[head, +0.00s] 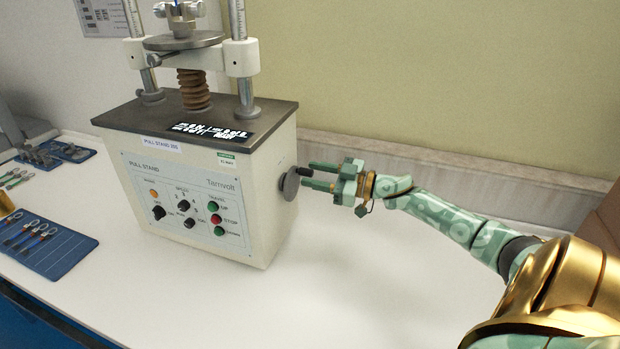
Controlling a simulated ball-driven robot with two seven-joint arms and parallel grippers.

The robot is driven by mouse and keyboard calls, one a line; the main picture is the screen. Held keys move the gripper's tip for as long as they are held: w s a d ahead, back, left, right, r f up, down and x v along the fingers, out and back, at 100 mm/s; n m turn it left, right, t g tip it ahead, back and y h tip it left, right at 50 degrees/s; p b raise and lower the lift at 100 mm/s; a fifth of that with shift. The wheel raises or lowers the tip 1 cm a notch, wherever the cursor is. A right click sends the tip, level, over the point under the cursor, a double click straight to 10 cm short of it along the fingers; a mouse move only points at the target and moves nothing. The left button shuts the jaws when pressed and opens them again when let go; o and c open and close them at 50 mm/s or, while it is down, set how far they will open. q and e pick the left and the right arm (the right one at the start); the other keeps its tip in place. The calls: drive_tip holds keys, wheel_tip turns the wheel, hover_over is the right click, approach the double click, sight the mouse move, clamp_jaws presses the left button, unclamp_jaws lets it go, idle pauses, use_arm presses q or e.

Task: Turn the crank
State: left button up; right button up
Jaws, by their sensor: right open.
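The crank (288,185) is a grey disc on the right side of the cream test stand (272,215). Its short black handle (304,171) sticks out to the right from the disc. My right gripper (308,175) reaches in from the right with its green fingers pointing left at the crank. It is open, with the fingertips close to the handle, one above and one below it. I cannot tell whether either finger touches the handle. My left gripper does not show.
The stand's front panel (185,200) has several knobs and buttons. Two metal columns and a screw rise from its top. Blue mats (75,250) with small tools lie at the left. The white tabletop (370,290) is clear at the right, with a wall behind.

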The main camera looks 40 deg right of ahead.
drive_tip(key=shift+w+a, duration=0.3)
drive_tip(key=shift+w, duration=0.35)
clamp_jaws()
